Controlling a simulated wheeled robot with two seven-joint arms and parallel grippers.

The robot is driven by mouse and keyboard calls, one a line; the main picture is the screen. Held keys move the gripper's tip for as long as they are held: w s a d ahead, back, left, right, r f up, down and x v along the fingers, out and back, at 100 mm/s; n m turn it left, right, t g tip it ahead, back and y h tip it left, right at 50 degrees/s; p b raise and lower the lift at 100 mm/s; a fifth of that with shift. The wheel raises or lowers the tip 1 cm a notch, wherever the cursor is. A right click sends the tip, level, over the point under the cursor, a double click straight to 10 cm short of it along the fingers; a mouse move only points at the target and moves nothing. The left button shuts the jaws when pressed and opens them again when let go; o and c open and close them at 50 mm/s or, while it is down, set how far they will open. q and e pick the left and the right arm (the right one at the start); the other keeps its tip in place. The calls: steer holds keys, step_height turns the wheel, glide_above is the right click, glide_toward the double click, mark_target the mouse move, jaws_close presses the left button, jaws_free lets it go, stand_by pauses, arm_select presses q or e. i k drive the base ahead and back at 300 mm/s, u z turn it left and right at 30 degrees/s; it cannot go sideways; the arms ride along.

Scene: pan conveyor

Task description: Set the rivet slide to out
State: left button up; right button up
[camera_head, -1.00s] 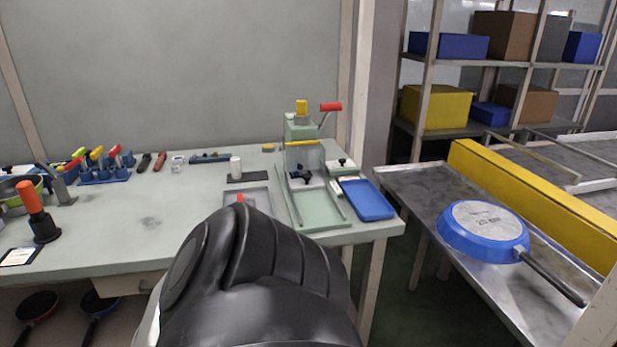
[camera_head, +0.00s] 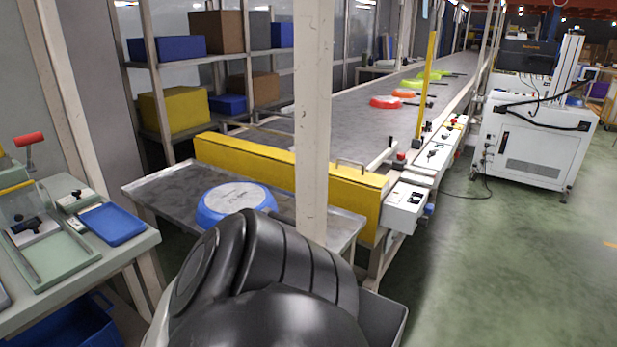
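A pale green fixture with a slide bed (camera_head: 52,262) stands on the bench at the left edge of the view. A dark knobbed piece (camera_head: 28,226) sits at the top of its bed. A red-handled lever (camera_head: 29,140) rises behind it. A small green box with a dark knob (camera_head: 75,199) stands to its right. I cannot tell which of these is the rivet slide or how it is set. Neither gripper is in view; a large black part of my own body fills the bottom middle.
A blue tray (camera_head: 112,224) lies at the bench's right corner. A blue pan (camera_head: 236,200) lies upside down on a metal table (camera_head: 165,188) before a yellow barrier (camera_head: 285,176). A pale post (camera_head: 313,120) stands in front. The floor at right (camera_head: 520,260) is clear.

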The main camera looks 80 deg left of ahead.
mark_target(44, 226)
steer(key=i, duration=0.5)
steer(key=u, duration=4.35)
steer(key=i, duration=0.5)
steer(key=z, duration=0.1)
steer(key=k, duration=0.4)
steer(key=u, duration=1)
steer(key=i, duration=0.9)
steer(key=z, duration=0.2)
